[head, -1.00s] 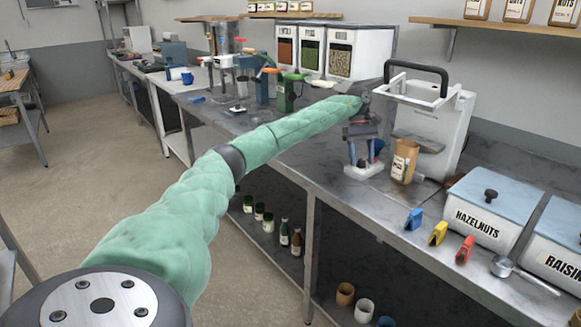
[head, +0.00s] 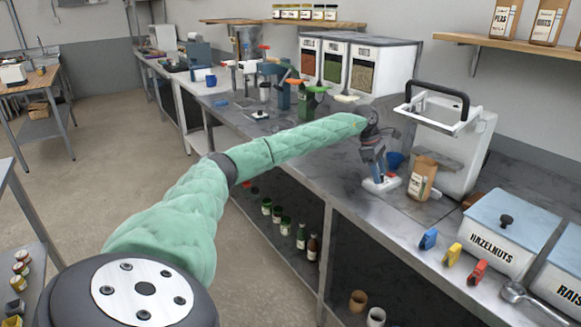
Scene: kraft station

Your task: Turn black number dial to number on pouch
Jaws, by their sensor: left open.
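My left gripper (head: 374,160), at the end of the green-sleeved arm, is open and points down over a small stand with a white base (head: 381,186). The gripper covers most of the stand, and I cannot tell whether they touch. A black number dial cannot be made out. A brown paper pouch (head: 422,177) with a white label stands upright to the right of the stand. Its number is too small to read. My right gripper is not in view.
A white machine with a black handle (head: 440,92) stands behind the pouch. A blue funnel-like piece (head: 396,160) is beside the gripper. Blue, yellow and red clips (head: 453,254) and a hazelnuts bin (head: 494,240) lie to the right. The counter left of the stand is fairly clear.

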